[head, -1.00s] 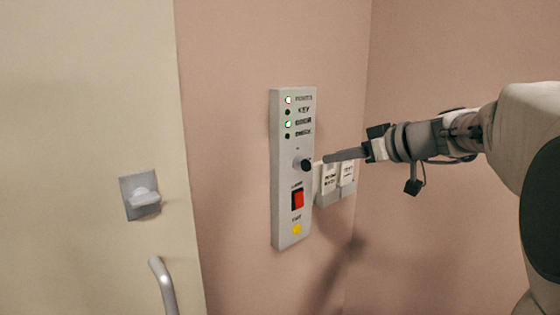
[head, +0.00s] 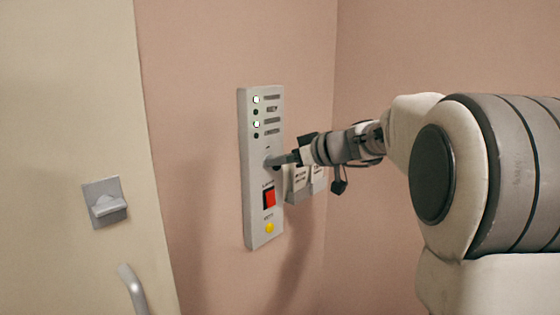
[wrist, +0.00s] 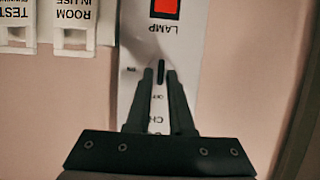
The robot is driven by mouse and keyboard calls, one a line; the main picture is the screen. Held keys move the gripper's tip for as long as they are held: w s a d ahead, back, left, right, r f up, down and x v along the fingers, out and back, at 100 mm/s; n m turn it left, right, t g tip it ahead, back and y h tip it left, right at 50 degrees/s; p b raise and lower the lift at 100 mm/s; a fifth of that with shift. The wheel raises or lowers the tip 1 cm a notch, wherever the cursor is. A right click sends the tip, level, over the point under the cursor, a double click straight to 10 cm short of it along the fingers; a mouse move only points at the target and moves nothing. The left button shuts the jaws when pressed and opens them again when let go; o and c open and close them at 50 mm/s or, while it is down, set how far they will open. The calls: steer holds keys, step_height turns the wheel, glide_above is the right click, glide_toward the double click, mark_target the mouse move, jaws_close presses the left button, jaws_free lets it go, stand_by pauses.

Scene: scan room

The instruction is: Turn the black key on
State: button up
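The black key (wrist: 161,72) sits in the grey-white wall panel (head: 248,205). In the wrist view, which is upside down to the panel's lettering, it stands upright in the picture, in line with the "OFF" mark below it; a mark that seems to read "ON" is to its left. My gripper (wrist: 162,78) is at the panel with one finger on each side of the key. Narrow gaps show between the fingers and the key, so it looks open. In the head view my gripper (head: 274,161) covers the key.
A red lamp switch (head: 269,198) and a yellow button (head: 269,228) are below the key. White switches (head: 300,180) are close on the right. A door with a latch (head: 105,203) is at left.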

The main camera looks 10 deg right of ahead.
jaws_close()
steer(key=shift+f, duration=0.1)
steer(key=m+y+b, duration=0.1)
steer(key=m+y, duration=0.1)
steer(key=m, duration=0.2)
steer(key=m+y+b, duration=0.1)
steer(key=m+y, duration=0.2)
steer(key=m, duration=0.2)
steer(key=d+f+m+g+y+b, duration=0.1)
steer(key=m+y, duration=0.1)
steer(key=m, duration=0.2)
steer(key=shift+w+d+f, duration=0.1)
steer(key=shift+w, duration=0.3)
stand_by(0.4)
steer(key=shift+m, duration=0.4)
steer(key=shift+o, duration=2)
jaws_free()
